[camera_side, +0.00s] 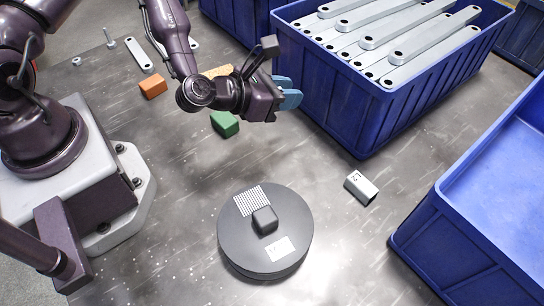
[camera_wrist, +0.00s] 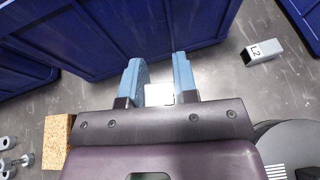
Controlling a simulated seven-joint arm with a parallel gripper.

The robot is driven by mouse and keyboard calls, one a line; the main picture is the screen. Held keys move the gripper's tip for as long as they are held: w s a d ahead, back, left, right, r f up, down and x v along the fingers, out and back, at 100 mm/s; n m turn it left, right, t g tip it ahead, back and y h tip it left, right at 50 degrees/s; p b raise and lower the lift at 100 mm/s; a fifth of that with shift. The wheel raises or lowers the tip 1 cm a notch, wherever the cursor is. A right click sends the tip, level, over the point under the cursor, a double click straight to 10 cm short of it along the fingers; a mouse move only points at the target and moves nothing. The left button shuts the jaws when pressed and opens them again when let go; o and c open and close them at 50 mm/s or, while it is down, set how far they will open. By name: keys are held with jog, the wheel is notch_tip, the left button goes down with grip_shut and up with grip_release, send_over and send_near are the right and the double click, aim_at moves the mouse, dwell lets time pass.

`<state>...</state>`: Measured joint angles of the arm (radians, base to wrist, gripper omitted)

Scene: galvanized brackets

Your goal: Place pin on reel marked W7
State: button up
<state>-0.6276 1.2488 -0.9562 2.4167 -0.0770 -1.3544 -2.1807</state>
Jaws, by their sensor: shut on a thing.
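My gripper (camera_side: 288,95) has blue fingers and is above the table, near the blue crate of metal bars. In the wrist view my gripper (camera_wrist: 160,78) is shut on a pale piece (camera_wrist: 158,94), mostly hidden; I cannot tell whether it is the pin. A round dark grey reel (camera_side: 240,236) lies flat at the front centre, well apart from my gripper. It bears a striped patch, a white label too small to read, and a dark block (camera_side: 265,219) on top. Part of the reel (camera_wrist: 288,138) shows at lower right in the wrist view.
A blue crate (camera_side: 365,125) of bars stands at back right; an empty-looking blue crate (camera_side: 455,245) stands at right. A metal piece (camera_side: 361,187), marked L2 in the wrist view, lies between. Green (camera_side: 225,123) and orange (camera_side: 153,86) blocks lie left. Table between gripper and reel is clear.

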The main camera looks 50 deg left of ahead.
jog(key=s+d+r+m+g+h, duration=0.1)
jog(key=s+d+m+g+h, duration=0.1)
jog(key=s+d+m+h, duration=0.3)
jog(key=s+d+r+m+g+h, duration=0.1)
jog(key=d+r+m+g+h, duration=0.1)
jog(key=d, duration=0.4)
notch_tip(320, 180, up, 3)
jog(key=m+g+h, duration=0.4)
jog(key=m+g, duration=0.5)
send_over(272, 224)
notch_tip(272, 224, down, 8)
jog(key=shift+r, duration=0.2)
jog(key=o, duration=1)
jog(key=shift+f, duration=0.15)
